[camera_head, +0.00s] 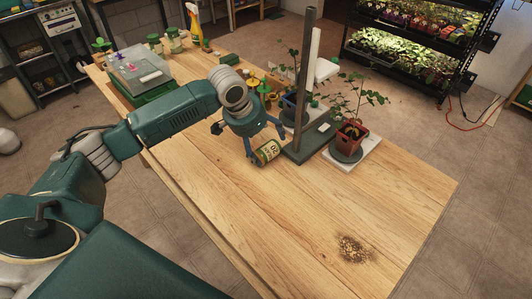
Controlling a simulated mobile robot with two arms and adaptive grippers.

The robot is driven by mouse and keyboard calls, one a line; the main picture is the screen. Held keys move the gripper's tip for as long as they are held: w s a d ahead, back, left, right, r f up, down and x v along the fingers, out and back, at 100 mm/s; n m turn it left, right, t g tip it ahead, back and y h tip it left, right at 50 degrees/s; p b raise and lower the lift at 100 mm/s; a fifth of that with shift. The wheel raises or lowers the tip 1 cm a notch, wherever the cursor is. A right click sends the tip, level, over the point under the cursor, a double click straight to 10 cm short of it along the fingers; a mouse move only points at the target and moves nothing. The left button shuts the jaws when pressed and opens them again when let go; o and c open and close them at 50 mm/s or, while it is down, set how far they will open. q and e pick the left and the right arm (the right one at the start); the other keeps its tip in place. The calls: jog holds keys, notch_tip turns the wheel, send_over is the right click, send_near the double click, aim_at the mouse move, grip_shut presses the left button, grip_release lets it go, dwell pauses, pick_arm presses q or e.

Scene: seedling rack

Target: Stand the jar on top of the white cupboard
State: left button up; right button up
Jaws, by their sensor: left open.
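The jar (268,152), small with a yellow-green printed label, is on the wooden table (300,215), just left of the dark stand's base. It looks tilted in the picture. My left gripper (266,147) is open, pointing down, with its fingers at either side of the jar. I cannot tell whether the fingers touch it. I cannot clearly make out a white cupboard in this view. My right gripper is not in view.
A dark upright stand (304,80) rises beside the gripper, with a potted seedling (349,135) to its right. A green tray with a clear lid (140,70) stands at the far left. Dark soil (353,249) lies near the front; the table's middle front is clear.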

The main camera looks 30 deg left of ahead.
aim_at(267, 150)
pick_arm(q)
jog(key=shift+w+d+f, duration=0.1)
jog(key=shift+d+f, duration=0.05)
jog(key=shift+f, duration=0.15)
jog(key=p+x, duration=0.1)
jog(key=x, duration=0.2)
jog(key=shift+d+f, duration=0.1)
jog(key=shift+f, duration=0.2)
jog(key=shift+w+f, duration=0.2)
jog(key=shift+f, duration=0.3)
jog(key=shift+r, duration=0.1)
jog(key=c, duration=1.5)
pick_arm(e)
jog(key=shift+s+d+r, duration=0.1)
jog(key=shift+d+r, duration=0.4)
